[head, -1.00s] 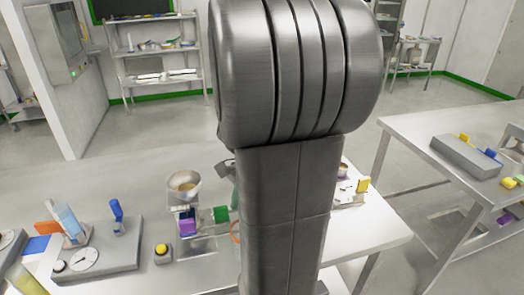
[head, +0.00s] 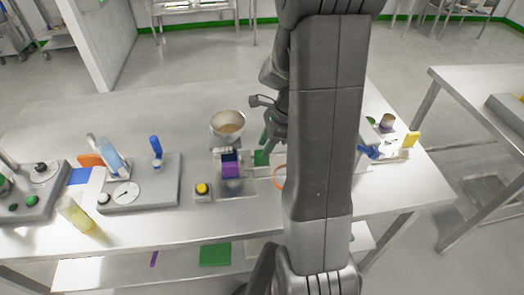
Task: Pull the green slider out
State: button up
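The green slider (head: 261,158) shows as a small green block just right of a purple block (head: 231,170), on the small device below a metal funnel (head: 228,125). My arm covers the area to its right. My gripper (head: 268,128) is partly hidden behind my arm, above and slightly right of the green slider. A dark green narrow piece hangs at its lower end, close above the slider. I cannot tell whether the gripper touches the slider or how far its fingers are apart.
A yellow button box (head: 202,191) stands left of the device. A grey panel with a dial and a blue lever (head: 156,150) is farther left. An orange ring (head: 280,177) lies right of the device. A yellow block (head: 411,140) stands at the right end of the table.

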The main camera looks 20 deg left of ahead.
jog(key=shift+x, duration=1.6)
grip_shut()
jog(key=shift+w, duration=0.1)
jog(key=w+d, duration=0.2)
jog(key=d, duration=0.1)
jog(key=w+d, duration=0.2)
jog(key=d, duration=0.2)
jog(key=w+d+p, duration=0.1)
jog(key=w+d, duration=0.1)
jog(key=d, duration=0.1)
jog(key=shift+w+d, duration=0.15)
jog(key=shift+d, duration=0.1)
